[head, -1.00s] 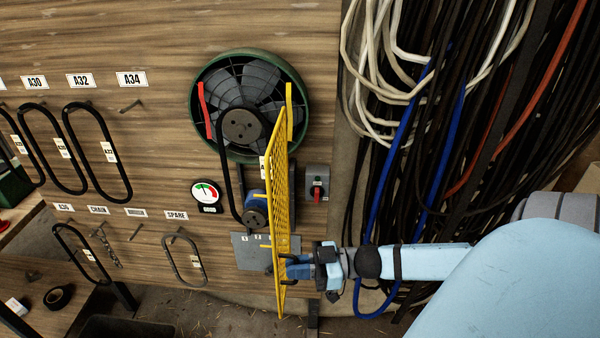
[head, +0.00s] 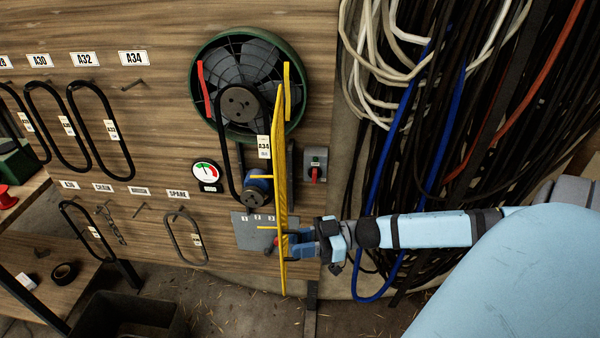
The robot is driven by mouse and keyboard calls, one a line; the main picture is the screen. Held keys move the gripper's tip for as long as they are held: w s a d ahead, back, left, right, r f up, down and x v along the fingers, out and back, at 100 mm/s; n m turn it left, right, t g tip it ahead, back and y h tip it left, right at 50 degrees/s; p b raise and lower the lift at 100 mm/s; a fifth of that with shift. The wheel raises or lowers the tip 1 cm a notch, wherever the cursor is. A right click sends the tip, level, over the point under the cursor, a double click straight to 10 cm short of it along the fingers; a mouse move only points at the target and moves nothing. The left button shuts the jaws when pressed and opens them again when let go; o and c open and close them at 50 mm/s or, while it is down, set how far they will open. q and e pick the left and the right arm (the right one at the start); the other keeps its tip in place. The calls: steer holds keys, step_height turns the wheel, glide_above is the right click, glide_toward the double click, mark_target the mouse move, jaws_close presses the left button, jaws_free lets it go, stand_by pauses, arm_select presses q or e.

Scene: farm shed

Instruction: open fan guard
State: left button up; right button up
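The yellow mesh fan guard (head: 281,190) stands swung out from the wooden board and shows almost edge-on in the head view. Behind it is the round fan (head: 240,85) in a green housing, with a black belt (head: 224,150) running down to a small blue motor (head: 257,185). My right gripper (head: 290,243) is at the guard's lower part, its blue fingers at the guard's edge. Whether the fingers are closed on the guard is hard to make out. My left gripper is not in view.
A red-handled switch box (head: 315,164) sits right of the guard, and a round gauge (head: 206,175) to its left. Spare belts (head: 100,135) hang at the left. Cables (head: 440,120) hang thickly at the right. A dark bin (head: 130,318) stands on the floor below.

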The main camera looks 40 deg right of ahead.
steer(key=shift+d, duration=0.1)
steer(key=v, duration=1.3)
steer(key=shift+d, duration=0.3)
steer(key=shift+s+f, duration=0.1)
steer(key=shift+s, duration=0.05)
